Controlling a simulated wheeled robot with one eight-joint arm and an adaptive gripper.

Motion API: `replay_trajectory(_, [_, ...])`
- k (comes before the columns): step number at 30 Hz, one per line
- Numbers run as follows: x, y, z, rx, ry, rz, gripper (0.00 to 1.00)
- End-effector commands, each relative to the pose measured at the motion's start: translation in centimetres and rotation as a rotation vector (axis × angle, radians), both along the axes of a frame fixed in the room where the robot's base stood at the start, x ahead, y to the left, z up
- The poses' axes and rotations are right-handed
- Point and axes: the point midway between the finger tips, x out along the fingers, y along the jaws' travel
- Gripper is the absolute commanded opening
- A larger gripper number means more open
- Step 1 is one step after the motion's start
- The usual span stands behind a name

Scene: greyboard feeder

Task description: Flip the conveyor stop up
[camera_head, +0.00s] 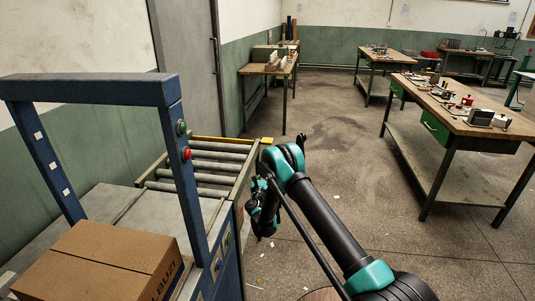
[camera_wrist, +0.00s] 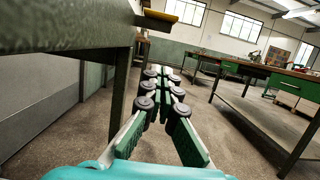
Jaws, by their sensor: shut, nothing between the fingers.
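The conveyor stop appears to be the yellow bar (camera_head: 205,139) across the far end of the roller conveyor (camera_head: 212,166). In the wrist view a yellow edge (camera_wrist: 160,17) sticks out at the top, beyond the conveyor's dark frame (camera_wrist: 60,60). My gripper (camera_head: 262,210) is beside the conveyor's right side, below its top edge. In the wrist view my gripper (camera_wrist: 163,74) points forward along the frame, with its fingers shut and empty. It is below the yellow edge and apart from it.
A cardboard box (camera_head: 105,258) lies on the conveyor's near part, under a blue frame (camera_head: 90,90) with green and red buttons. A workbench (camera_head: 460,115) stands at the right and a smaller table (camera_head: 270,68) at the back.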

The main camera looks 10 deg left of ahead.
Motion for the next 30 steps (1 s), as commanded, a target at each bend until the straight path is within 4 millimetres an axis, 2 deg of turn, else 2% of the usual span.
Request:
replay_trajectory(5, [1.8, -0.1, 0.4, -0.001, 0.0, -0.001, 0.0])
replay_trajectory(18, [9.9, -0.4, 2.5, 0.0, 0.0, -0.001, 0.0])
replay_trajectory(24, [9.6, -0.3, 5.3, 0.001, 0.0, 0.0, 0.0])
replay_trajectory(30, [9.5, -0.3, 6.3, 0.001, 0.0, 0.0, 0.0])
